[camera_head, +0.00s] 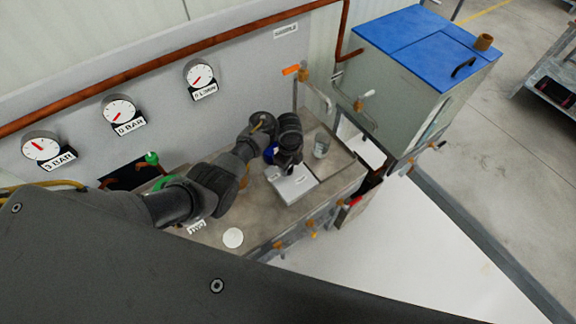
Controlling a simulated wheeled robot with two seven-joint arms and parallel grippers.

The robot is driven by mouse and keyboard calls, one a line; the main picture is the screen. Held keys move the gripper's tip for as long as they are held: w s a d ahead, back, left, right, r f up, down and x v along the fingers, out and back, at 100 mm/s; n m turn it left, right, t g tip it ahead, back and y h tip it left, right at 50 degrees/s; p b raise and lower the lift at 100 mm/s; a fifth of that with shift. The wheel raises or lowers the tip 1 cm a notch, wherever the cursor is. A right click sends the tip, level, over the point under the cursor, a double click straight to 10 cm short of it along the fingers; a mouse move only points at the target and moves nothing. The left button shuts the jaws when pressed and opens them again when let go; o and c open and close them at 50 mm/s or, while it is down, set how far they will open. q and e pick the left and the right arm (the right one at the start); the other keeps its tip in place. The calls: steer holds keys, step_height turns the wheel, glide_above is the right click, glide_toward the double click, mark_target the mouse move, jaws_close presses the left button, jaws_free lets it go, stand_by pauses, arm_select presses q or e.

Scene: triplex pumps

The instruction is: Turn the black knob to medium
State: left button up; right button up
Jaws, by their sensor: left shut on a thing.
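My left arm reaches in from the left over the metal bench. Its gripper (287,164) points down at the top of a small white box (294,187). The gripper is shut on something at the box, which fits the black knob. The knob itself is hidden behind the dark gripper, so its setting cannot be read. My right gripper is out of view.
A blue-lidded tank (400,95) stands further right. Several gauges, one marked 0 BAR (119,111), hang on the grey panel behind. A white disc (233,238) lies near the bench's front.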

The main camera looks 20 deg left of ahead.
arm_select(q)
steer(key=shift+f, duration=0.1)
stand_by(0.4)
steer(key=o, duration=1)
